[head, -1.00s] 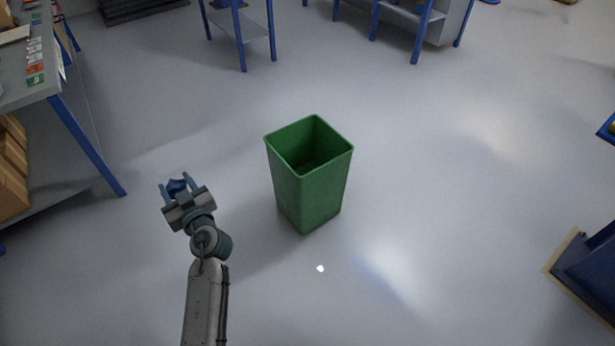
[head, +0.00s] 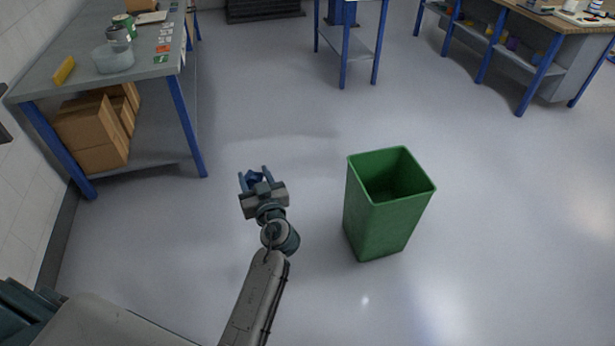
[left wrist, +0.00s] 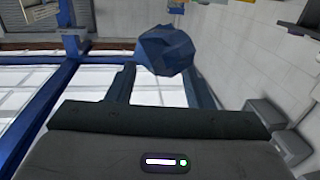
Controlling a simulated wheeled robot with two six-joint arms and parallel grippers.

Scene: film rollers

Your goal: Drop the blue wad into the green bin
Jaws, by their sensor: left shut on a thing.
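The green bin (head: 385,215) stands upright on the floor, right of the middle in the head view. Its top is open and the inside that shows looks empty. My left gripper (head: 255,175) is to the left of the bin, apart from it, and shut on the blue wad (head: 254,177). In the left wrist view the crumpled blue wad (left wrist: 166,50) sits between the fingertips. My right gripper is not in view.
A grey table with blue legs (head: 188,125) stands at the left, with a clear tub (head: 113,58) on top and cardboard boxes (head: 95,130) below. A workbench (head: 520,55) is at the upper right. The floor around the bin is clear.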

